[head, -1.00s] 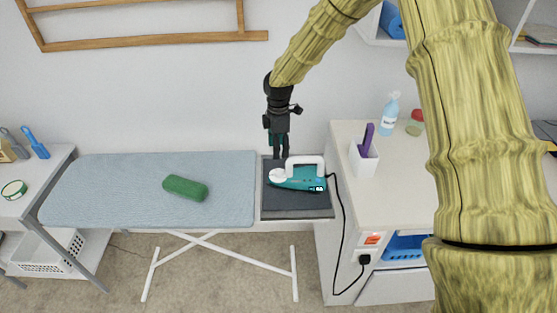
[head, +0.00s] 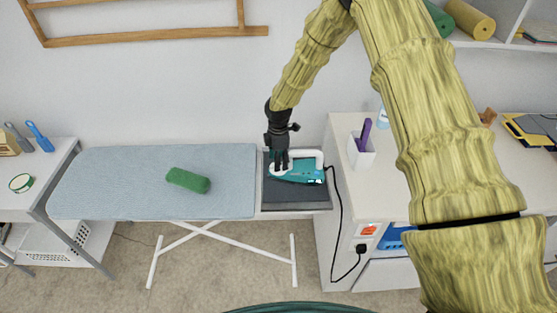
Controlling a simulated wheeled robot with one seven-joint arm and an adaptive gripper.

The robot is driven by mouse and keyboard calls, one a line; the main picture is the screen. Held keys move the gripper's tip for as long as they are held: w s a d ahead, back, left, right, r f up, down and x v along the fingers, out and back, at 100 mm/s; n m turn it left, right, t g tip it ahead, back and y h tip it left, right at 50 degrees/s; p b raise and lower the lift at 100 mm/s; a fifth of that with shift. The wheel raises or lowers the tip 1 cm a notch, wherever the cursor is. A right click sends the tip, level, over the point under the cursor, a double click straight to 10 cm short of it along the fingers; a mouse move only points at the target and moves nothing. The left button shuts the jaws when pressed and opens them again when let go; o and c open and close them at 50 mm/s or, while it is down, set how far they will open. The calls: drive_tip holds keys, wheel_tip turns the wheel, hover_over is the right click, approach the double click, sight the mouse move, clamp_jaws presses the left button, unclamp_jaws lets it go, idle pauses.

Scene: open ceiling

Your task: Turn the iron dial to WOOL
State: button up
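The iron (head: 298,174) is teal with a white handle and rests on the dark pad (head: 295,196) at the right end of the ironing board. A light disc that looks like the dial was visible at its left end a second ago; now my gripper covers that end. My gripper (head: 279,168) is black and points down, its fingertips at the left end of the iron, by the handle. Its fingers are too small and overlapped to tell whether they are open or touching the dial. The dial's markings cannot be read.
The ironing board (head: 110,185) carries a green roll (head: 188,180). A black cord runs from the iron to the socket on the cabinet at right. A white holder (head: 361,152) with a purple item stands on the cabinet top. A white shelf unit stands at left.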

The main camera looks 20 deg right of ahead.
drive_tip(key=shift+f, duration=0.95)
